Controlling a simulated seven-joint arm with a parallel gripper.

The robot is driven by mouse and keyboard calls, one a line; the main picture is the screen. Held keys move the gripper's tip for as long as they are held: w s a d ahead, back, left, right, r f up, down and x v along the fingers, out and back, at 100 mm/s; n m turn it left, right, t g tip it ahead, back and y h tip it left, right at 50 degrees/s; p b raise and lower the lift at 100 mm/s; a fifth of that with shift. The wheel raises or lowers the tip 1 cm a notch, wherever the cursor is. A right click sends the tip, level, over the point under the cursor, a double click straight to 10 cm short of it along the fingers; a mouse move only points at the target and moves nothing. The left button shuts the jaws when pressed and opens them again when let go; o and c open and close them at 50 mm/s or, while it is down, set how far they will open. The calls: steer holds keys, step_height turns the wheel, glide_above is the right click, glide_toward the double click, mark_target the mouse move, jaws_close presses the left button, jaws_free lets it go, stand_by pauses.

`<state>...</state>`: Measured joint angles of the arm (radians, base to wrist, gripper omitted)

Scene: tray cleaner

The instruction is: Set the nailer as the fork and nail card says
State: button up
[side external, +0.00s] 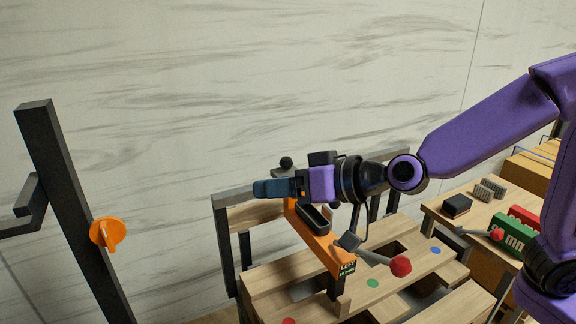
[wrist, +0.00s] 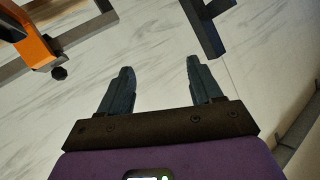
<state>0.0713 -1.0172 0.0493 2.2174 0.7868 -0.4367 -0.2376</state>
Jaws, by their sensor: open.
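An orange tool body (side external: 322,243), likely the nailer, stands over the wooden pallet, with a black-rimmed slot on top. A small dark label (side external: 347,267) with light writing sits on its front end; it seems to start "LEFT", and the rest is too small to read surely. A grey lever with a red ball (side external: 400,266) sticks out to its right. My gripper (side external: 262,188) is above and behind the orange body, pointing left. In the wrist view, its blue-grey fingers (wrist: 159,68) are apart with nothing between them. An orange part (wrist: 30,45) shows at upper left.
A dark post with an orange knob (side external: 106,234) stands at left. The pallet (side external: 282,280) bears coloured dots. On the right, a wooden table (side external: 440,207) holds a black block (side external: 456,205), grey nail strips (side external: 490,189), and green (side external: 515,241) and red (side external: 524,215) boxes.

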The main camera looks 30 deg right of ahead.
mark_target(289, 166)
steer(key=w+d+m+t+h, duration=0.65)
steer(key=d+h, duration=0.35)
steer(key=h, duration=0.2)
step_height(289, 166, down, 11)
steer(key=shift+m, duration=0.35)
steer(key=x, duration=1.8)
steer(key=shift+a+f, duration=0.15)
jaws_close()
steer(key=d, duration=1.3)
steer(key=shift+a, duration=0.1)
